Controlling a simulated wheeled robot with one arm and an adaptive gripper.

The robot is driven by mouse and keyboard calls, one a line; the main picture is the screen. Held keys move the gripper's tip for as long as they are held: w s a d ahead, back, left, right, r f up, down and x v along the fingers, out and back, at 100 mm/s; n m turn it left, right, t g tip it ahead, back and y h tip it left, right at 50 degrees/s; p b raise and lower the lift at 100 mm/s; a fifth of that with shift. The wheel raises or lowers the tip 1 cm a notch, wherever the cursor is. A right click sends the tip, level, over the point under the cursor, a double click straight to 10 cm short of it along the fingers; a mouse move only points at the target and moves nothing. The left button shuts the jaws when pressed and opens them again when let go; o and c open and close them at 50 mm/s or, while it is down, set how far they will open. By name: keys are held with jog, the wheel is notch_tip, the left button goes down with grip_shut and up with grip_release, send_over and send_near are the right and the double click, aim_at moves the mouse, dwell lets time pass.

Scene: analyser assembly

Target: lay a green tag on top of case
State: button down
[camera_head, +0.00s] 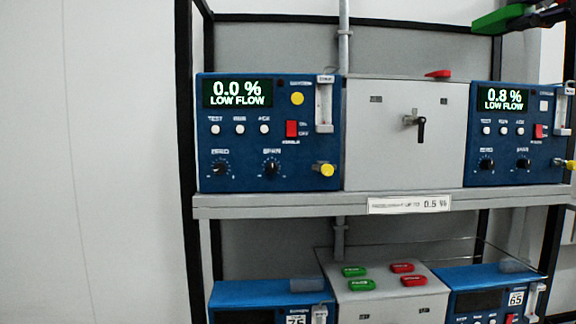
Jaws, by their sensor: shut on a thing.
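A green tag (493,21) is at the top right, high above the right-hand analyser. The dark end of my gripper (518,8) is at the tag, cut off by the top edge, and is shut on it. A grey case (385,140) with a black handle stands on the upper shelf between two blue analysers. A red tag (438,73) lies on its top. Another grey case (392,308) is on the lower level, with green tags (353,270) and red tags (402,268) on its top.
The left analyser (215,145) reads 0.0 % LOW FLOW; the right analyser (475,145) reads 0.8 % LOW FLOW. The shelf edge (280,207) bears a label (409,204). A vertical pipe (344,45) rises behind the upper case. Black rack posts (185,120) frame the shelves.

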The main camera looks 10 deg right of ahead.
jog(key=shift+w+a+f, duration=0.15)
jog(key=shift+w+f, duration=0.25)
jog(key=shift+w, duration=0.4)
jog(key=shift+s+f, duration=0.2)
jog(key=w+a+f, duration=0.6)
jog(key=w+f, duration=0.7)
jog(key=f, duration=0.5)
jog(key=w+a+f+y, duration=0.1)
jog(key=w+a+f, duration=0.6)
jog(key=w+f, duration=0.7)
jog(key=w+a+f+n, duration=0.1)
jog(key=w+a+f, duration=0.6)
jog(key=w+f, duration=0.7)
jog(key=shift+f+y, duration=0.3)
jog(key=shift+f, duration=3.75)
jog(key=shift+r, duration=0.1)
jog(key=shift+a+f, duration=0.1)
jog(key=shift+f, duration=0.2)
notch_tip(320, 180, down, 2)
jog(key=shift+f+b, duration=0.2)
jog(key=shift+b, duration=0.15)
